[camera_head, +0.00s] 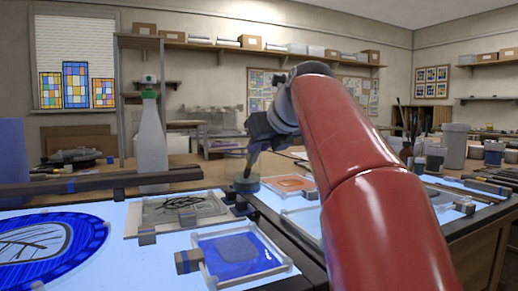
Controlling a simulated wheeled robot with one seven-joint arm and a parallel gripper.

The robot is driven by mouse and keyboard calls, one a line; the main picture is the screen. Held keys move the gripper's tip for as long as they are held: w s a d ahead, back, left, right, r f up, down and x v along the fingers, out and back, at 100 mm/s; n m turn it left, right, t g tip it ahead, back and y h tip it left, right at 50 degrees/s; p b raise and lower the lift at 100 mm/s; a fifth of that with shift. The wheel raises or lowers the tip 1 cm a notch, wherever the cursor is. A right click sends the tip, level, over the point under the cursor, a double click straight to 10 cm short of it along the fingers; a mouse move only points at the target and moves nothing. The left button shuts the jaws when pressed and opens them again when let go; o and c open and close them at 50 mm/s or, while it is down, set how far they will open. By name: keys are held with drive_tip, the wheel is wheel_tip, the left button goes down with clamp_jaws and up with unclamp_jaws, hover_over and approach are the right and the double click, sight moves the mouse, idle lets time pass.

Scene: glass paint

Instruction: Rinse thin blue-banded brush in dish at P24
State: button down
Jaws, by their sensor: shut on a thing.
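My gripper (257,143) points down beyond the end of my red arm, near the middle of the head view. It is shut on a thin dark brush (251,160), which slants down to the left. The brush's blue band cannot be made out at this size.
A blue glass panel (239,252), a pale panel with dark lines (180,211) and an orange panel (291,183) lie around the dish. A tall green-topped bottle (150,138) stands left. Jars (455,146) and a brush holder crowd the right. My arm hides the middle right.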

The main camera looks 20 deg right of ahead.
drive_tip(key=shift+s+r, duration=0.4)
drive_tip(key=shift+r, duration=0.2)
drive_tip(key=shift+s+r, duration=0.4)
drive_tip(key=shift+r, duration=2.4)
